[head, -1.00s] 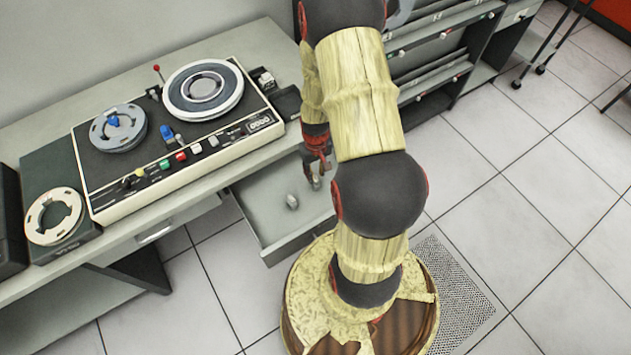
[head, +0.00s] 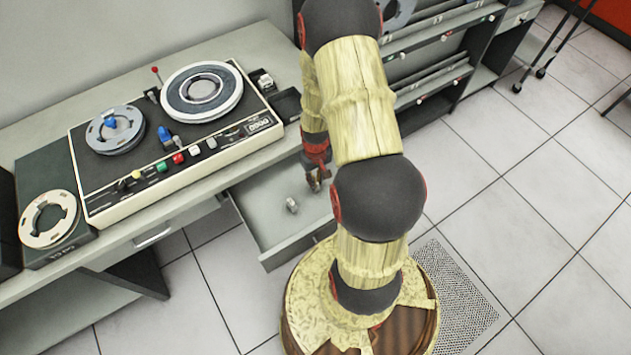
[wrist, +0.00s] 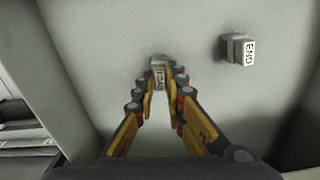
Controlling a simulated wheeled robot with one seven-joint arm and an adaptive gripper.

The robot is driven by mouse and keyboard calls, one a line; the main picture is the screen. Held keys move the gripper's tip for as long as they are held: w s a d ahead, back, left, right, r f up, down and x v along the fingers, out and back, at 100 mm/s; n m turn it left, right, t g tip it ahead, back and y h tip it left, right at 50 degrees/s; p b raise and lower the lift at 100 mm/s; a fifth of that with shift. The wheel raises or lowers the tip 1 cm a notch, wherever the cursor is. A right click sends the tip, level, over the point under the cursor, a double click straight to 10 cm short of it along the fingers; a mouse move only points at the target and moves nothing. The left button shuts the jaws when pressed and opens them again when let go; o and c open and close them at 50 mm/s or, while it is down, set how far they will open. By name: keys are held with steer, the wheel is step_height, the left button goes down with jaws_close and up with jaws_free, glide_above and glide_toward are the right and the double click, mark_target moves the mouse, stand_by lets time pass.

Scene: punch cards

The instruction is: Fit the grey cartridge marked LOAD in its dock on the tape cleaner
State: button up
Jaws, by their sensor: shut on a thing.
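My gripper (wrist: 160,92) is inside the open drawer, with its fingers shut on a small grey cartridge (wrist: 158,66). Its label is partly covered by the fingers but appears to read LOAD. My gripper also shows in the head view (head: 317,182). A large reel machine (head: 215,160) stands on the desk. I cannot make out the LOAD dock.
The drawer (head: 268,215) is pulled out below the desk (head: 40,130), its walls close around my gripper. A flat box with a cream reel (head: 48,218) stands left of the machine. A small dark box (head: 287,103) is at its right. Shelves (head: 425,90) stand to the right.

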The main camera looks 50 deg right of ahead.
jaws_close()
steer(key=shift+r+p, duration=2.3)
steer(key=shift+r, duration=0.7)
